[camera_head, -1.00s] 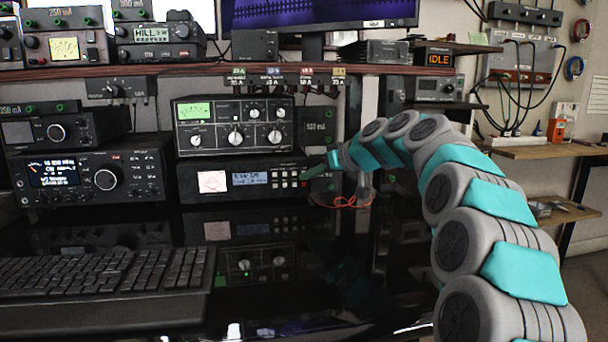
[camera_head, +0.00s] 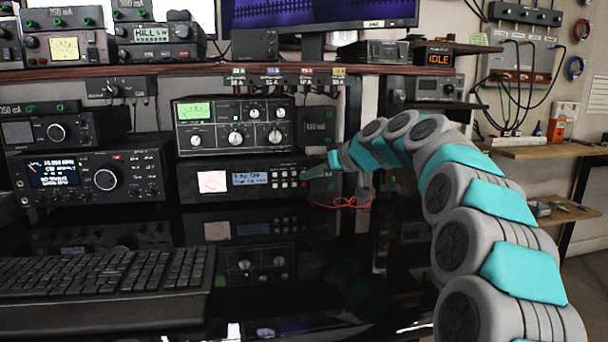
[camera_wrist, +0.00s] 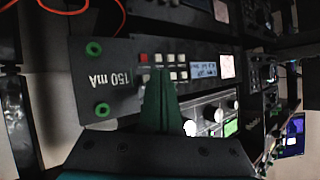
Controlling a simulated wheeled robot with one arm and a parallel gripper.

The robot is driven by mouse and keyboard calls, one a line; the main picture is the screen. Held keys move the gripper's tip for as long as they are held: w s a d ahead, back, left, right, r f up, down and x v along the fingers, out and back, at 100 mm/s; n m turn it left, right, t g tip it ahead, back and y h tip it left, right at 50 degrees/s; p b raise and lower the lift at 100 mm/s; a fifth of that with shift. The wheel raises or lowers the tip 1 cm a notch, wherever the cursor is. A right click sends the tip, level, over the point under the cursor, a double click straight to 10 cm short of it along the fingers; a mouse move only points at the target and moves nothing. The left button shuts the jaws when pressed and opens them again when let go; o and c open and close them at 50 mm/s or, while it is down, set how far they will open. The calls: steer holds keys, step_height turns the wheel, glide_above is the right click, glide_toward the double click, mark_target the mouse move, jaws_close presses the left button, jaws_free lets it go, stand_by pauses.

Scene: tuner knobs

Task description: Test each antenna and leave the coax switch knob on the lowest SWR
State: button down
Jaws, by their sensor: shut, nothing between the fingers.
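My gripper (camera_head: 306,173) is shut and empty, its green fingers at the right end of the analyzer's front panel. In the wrist view the green fingertips (camera_wrist: 161,74) overlap the rows of small buttons (camera_wrist: 163,66); I cannot tell whether they touch one. The black analyzer (camera_head: 186,182) has a pale meter (camera_head: 212,181), a lit display (camera_head: 250,178) too small to read, and a red button (camera_wrist: 143,57). A small box with a round knob (camera_head: 113,90), possibly the coax switch, sits under the shelf at upper left; its setting is unreadable.
A tuner (camera_head: 215,117) with several knobs stands on the analyzer. A radio (camera_head: 88,178) with a lit screen is to the left, above a keyboard (camera_head: 105,275). Colored tags (camera_head: 288,76) line the shelf edge. A red cable (camera_head: 345,203) lies beneath my gripper.

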steer(key=shift+w, duration=0.1)
steer(key=shift+w+a, duration=0.1)
steer(key=shift+w, duration=0.25)
steer(key=shift+w+a, duration=0.1)
steer(key=shift+w, duration=0.2)
stand_by(0.7)
steer(key=shift+s, duration=0.15)
steer(key=shift+s+d+b, duration=0.2)
steer(key=shift+s+b, duration=0.4)
steer(key=shift+b, duration=0.05)
steer(key=shift+s, duration=0.1)
steer(key=shift+s+d+f+b, duration=0.1)
steer(key=shift+s+d+b, duration=0.05)
steer(key=shift+s+b, duration=0.35)
steer(key=shift+s+d+f+b, duration=0.1)
steer(key=shift+s+d+b, duration=0.05)
steer(key=shift+s+b, duration=0.3)
steer(key=shift+s+d+r+b, duration=0.1)
steer(key=shift+s+d+b, duration=0.2)
steer(key=shift+s, duration=0.4)
steer(key=shift+s+d+r+b, duration=0.1)
steer(key=shift+s+b, duration=0.25)
steer(key=shift+s, duration=0.3)
stand_by(3.2)
